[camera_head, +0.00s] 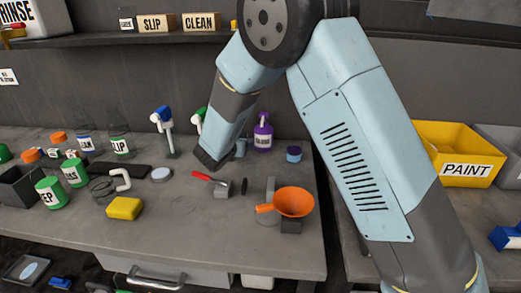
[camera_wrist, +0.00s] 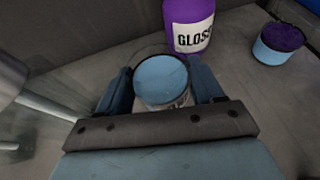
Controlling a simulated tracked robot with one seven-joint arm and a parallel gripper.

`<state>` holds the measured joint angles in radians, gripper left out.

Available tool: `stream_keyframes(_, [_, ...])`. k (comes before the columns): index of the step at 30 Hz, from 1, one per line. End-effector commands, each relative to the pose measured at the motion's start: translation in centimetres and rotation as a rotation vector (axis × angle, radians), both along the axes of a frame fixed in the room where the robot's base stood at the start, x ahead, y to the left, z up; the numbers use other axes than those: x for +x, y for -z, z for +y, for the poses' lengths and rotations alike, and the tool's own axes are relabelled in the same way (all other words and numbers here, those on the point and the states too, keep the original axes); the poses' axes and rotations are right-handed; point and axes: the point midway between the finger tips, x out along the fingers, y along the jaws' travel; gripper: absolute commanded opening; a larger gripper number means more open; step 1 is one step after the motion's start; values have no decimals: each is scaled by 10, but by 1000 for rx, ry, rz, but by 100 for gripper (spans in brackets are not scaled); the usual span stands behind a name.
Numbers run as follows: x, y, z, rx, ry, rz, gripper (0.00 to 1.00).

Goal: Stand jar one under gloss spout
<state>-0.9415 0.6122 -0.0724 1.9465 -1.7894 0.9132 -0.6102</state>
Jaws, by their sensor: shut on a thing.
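My gripper (camera_wrist: 165,88) is shut on a small round jar with a light blue top (camera_wrist: 160,78). Part of a pale label shows on its near side; I cannot read it. The purple gloss bottle (camera_wrist: 188,24) stands just behind the jar in the wrist view, its top cut off by the frame. In the head view, the gloss bottle (camera_head: 263,136) stands upright on the bench with a purple pump top, right of my gripper (camera_head: 212,158). The held jar is mostly hidden there by my gripper. I cannot tell whether it touches the bench or is under the spout.
A blue jar with a dark purple top (camera_wrist: 278,44) stands right of the gloss bottle.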

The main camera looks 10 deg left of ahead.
Motion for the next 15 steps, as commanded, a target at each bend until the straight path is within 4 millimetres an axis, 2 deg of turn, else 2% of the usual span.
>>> stream_keyframes(4, [0, 29, -1, -4, 1, 0, 30])
stream_keyframes(9, [14, 24, -26, 1, 4, -1, 30])
stream_keyframes(15, [20, 25, -37, 0, 2, -1, 30])
